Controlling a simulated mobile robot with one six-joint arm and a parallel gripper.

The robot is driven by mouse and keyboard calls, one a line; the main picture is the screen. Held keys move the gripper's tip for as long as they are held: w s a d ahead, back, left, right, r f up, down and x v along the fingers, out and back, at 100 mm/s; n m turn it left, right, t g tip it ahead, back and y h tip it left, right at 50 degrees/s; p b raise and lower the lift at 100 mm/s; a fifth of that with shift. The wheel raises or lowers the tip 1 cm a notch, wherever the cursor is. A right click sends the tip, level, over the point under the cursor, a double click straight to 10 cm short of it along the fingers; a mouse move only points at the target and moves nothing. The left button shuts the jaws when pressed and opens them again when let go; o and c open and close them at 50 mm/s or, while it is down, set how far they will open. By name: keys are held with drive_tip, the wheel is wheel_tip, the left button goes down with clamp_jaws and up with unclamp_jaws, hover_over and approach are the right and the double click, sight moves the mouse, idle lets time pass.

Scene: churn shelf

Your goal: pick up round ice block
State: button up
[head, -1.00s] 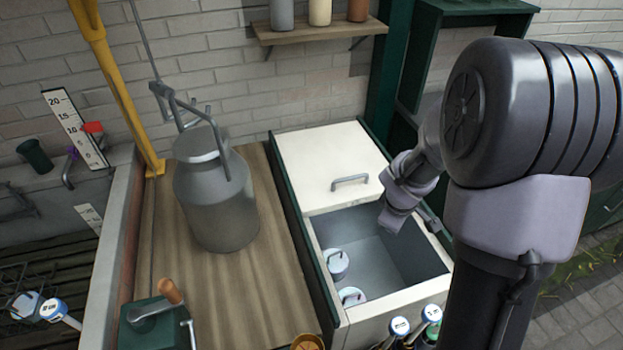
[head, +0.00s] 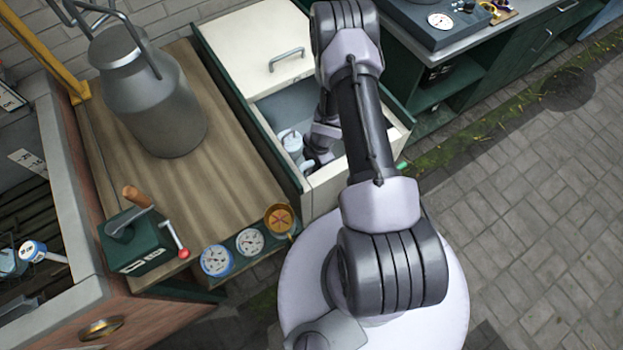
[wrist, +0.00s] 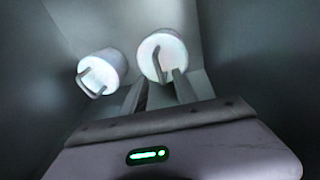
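Two round white ice blocks with looped handles lie in the grey well of the cream chest. In the wrist view, one ice block (wrist: 164,53) is just beyond my fingertips, its handle close to them. The other ice block (wrist: 101,72) is to the left, apart from my fingers. My gripper (wrist: 158,84) is open, with a gap between its two fingers and nothing held. In the head view, one block (head: 291,142) shows inside the chest, left of my gripper (head: 316,163); the other is hidden by my arm or the chest wall.
The chest's walls (head: 328,188) surround my gripper closely. Its cream lid (head: 255,45) covers the rear part. A large metal churn (head: 155,105) stands on the wooden top to the left. Gauges (head: 249,242) and a cranked green box (head: 140,240) are at the front.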

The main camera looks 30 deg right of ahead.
sight(312, 167)
drive_tip(key=f, duration=0.1)
drive_tip(key=f+b, duration=0.1)
drive_tip(key=f, duration=0.1)
drive_tip(key=f+b, duration=0.1)
drive_tip(key=f, duration=0.1)
drive_tip(key=shift+w, duration=0.35)
drive_tip(key=shift+r, duration=0.2)
clamp_jaws()
idle(0.6)
